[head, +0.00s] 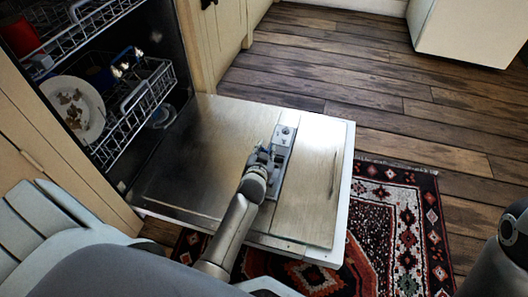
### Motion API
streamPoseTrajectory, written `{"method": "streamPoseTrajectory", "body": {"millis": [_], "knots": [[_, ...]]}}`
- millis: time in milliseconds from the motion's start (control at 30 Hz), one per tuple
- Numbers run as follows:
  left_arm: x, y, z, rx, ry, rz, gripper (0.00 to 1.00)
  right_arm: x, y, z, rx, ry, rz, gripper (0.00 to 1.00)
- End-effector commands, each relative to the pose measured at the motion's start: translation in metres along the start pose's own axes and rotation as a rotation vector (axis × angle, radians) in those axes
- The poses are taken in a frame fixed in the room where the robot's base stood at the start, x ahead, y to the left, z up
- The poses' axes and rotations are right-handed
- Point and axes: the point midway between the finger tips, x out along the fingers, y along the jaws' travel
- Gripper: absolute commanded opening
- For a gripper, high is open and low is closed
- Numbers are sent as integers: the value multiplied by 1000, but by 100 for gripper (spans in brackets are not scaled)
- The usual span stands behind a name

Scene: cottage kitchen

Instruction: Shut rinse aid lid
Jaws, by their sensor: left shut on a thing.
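The open dishwasher door (215,130) lies flat, its inner metal face up. The grey dispenser panel (285,135) is set in the middle of it, with a small round mark near its far end. My left gripper (264,152) is low over the left side of this panel, shut on a small part there that looks like the rinse aid lid. The fingers hide most of that part, so its angle cannot be told. My right gripper is not in view.
Behind the door, the dishwasher racks (140,90) are partly out, with a dirty plate (75,108) in the lower one. A patterned rug (400,225) lies right of and under the door. The wooden floor (340,75) beyond is clear.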

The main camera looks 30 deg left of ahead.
Motion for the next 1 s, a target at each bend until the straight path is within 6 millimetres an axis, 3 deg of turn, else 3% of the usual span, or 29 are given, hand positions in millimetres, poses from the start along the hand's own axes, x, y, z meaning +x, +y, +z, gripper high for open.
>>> {"method": "streamPoseTrajectory", "body": {"millis": [233, 267, 367, 767, 1000], "knots": [[1, -6, 1, 7, -3, -10, 4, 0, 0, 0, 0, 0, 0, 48], [1, -6, 1, 6, -3, -10, 31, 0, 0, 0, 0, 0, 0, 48], [1, -5, 1, 5, -2, -8, 44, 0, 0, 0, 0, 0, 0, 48], [-1, -3, -3, 2, 0, -4, 46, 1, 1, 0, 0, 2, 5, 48], [-13, -12, -34, 1, 5, -5, 46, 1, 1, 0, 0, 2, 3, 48]]}}
